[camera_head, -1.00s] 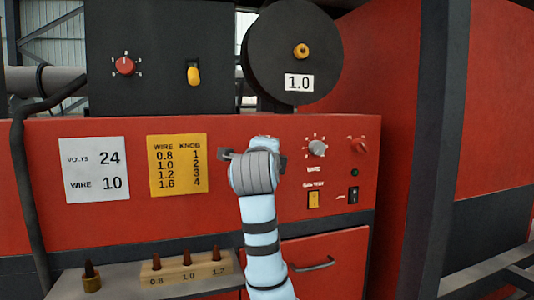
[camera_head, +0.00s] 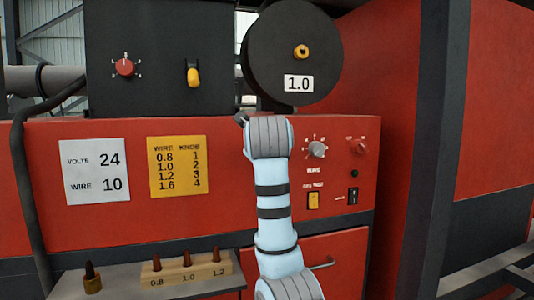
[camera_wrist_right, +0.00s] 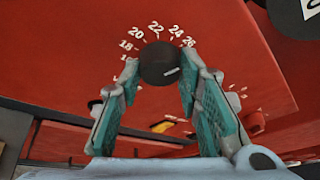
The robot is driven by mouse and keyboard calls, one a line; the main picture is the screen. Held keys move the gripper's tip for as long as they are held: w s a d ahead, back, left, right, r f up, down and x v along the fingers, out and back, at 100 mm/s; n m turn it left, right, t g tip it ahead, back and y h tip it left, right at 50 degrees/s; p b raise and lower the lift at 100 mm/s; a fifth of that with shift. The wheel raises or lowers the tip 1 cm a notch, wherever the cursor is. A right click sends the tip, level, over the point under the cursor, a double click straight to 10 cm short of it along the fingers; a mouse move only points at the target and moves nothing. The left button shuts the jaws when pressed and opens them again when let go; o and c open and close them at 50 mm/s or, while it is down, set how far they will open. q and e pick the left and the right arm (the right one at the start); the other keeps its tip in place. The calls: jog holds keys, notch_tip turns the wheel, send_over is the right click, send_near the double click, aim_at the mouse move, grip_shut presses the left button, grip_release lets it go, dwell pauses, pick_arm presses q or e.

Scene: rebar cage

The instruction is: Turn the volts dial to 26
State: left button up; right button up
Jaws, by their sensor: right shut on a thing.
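The volts dial (camera_wrist_right: 159,63) is a dark round knob on the red panel in the right wrist view. White numbers from 18 to 26 arc above it, with 26 at its upper right. A pale mark sits on the lower right of its face. My right gripper (camera_wrist_right: 161,82) has its two teal-padded fingers on either side of the dial, shut on it. In the head view my right arm covers the dial. The white card (camera_head: 95,170) reads volts 24 and wire 10. My left gripper is not in view.
A grey wire knob (camera_head: 317,149) and a small red knob (camera_head: 360,146) lie right of my arm. A yellow switch (camera_head: 313,200) is below them. A yellow chart (camera_head: 178,165) is left. A wooden block (camera_head: 187,271) with several tips stands on the shelf.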

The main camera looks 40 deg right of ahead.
dwell(0.4)
jog(key=o, duration=1.1)
jog(key=v, duration=0.7)
jog(key=shift+s+a+r, duration=0.1)
jog(key=shift+s+a, duration=0.1)
jog(key=shift+s, duration=0.05)
jog(key=shift+w+d, duration=0.1)
jog(key=shift+d, duration=0.05)
